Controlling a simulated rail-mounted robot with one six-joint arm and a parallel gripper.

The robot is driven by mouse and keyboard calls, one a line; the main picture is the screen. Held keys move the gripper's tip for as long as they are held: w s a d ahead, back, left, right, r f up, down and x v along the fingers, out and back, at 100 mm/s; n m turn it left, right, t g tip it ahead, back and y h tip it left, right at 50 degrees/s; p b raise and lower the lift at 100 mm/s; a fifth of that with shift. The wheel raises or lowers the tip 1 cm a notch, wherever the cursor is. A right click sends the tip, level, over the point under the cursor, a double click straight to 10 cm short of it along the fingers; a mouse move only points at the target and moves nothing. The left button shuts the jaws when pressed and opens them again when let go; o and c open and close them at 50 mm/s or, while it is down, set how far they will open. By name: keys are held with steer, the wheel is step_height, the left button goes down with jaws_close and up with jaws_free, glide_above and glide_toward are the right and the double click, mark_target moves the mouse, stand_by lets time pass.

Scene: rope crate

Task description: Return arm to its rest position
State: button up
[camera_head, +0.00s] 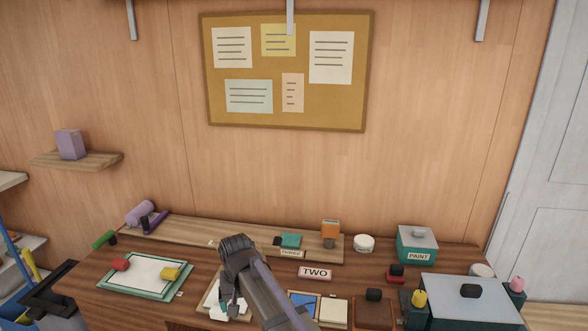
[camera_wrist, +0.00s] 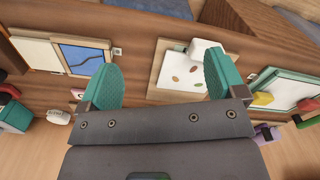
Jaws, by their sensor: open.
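My arm reaches up from the bottom middle of the head view and bends over the wooden desk (camera_head: 75,285). My gripper (camera_head: 233,306) hangs down from the bend, over a pale board with white pieces (camera_head: 214,301). In the wrist view my gripper (camera_wrist: 163,78) shows two teal finger pads set wide apart, with nothing between them. The pale board (camera_wrist: 158,95) with a white block on it lies beyond the fingers. The fingertips are small in the head view, and I cannot tell their exact height above the board.
A green-edged tray (camera_head: 115,282) with red and yellow blocks lies left. A corkboard (camera_head: 288,118) hangs on the wall. The space above the desk is largely free.

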steer(key=s+d+r+m+p, duration=0.1)
steer(key=s+d, duration=0.3)
steer(key=d, duration=0.7)
steer(key=s+d+r+m, duration=0.1)
steer(key=s+d, duration=0.3)
steer(key=d, duration=0.8)
steer(key=s+d+r+m+p, duration=0.1)
steer(key=s+d, duration=0.2)
steer(key=d, duration=0.8)
steer(key=shift+s+d+p, duration=0.2)
steer(key=shift+s+p, duration=0.1)
steer(key=shift+s, duration=0.1)
